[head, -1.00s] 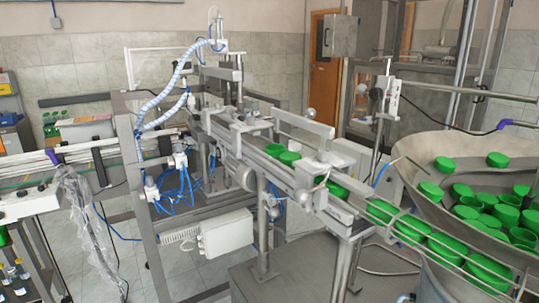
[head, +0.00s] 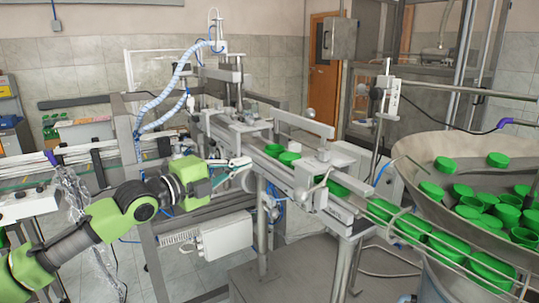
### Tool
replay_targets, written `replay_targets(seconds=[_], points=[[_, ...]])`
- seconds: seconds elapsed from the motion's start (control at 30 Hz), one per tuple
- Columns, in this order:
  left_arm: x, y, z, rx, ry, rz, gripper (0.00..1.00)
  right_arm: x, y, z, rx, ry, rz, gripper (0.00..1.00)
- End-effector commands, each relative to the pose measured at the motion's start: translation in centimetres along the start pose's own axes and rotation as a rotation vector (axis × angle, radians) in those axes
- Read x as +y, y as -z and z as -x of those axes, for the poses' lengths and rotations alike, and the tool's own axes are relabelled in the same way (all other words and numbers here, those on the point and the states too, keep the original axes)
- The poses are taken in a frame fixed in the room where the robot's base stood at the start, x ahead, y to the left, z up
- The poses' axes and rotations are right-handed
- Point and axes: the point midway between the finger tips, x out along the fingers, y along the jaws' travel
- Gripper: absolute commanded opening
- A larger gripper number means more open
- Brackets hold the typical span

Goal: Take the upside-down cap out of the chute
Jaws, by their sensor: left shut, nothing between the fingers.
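The chute (head: 347,205) slopes from the bowl feeder at the right toward the capping machine. Several green caps lie in it. Near its upper end, one cap (head: 273,150) looks open side up, with a second cap (head: 289,158) close beside it. Another cap (head: 337,188) sits further down, partly hidden by a bracket. My left gripper (head: 246,162) is shut and empty, to the left of the chute and apart from the caps. My right gripper is not in the view.
A large steel bowl (head: 412,150) full of loose green caps stands at the right. A guard bar (head: 303,123) and white brackets sit over the chute. Blue hoses run at the left.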

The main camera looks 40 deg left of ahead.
Motion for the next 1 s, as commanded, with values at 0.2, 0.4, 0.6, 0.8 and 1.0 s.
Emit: replay_targets(seconds=[0.2,0.4,0.6,0.8,1.0], points=[[-0.2,0.2,-1.7,0.005,0.004,-0.005,0.00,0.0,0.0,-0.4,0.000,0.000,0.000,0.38],[0.1,0.2,-4.1,0.005,0.004,-0.005,0.00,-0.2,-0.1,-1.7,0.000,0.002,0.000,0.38],[-0.1,0.4,-5.8,0.008,0.005,-0.001,0.00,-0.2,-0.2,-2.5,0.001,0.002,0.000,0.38],[-0.1,0.5,-6.8,0.010,0.006,-0.001,0.00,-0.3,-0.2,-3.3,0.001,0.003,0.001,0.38],[-0.1,0.1,-7.4,0.001,0.004,-0.005,0.00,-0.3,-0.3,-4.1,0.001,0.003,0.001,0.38]])
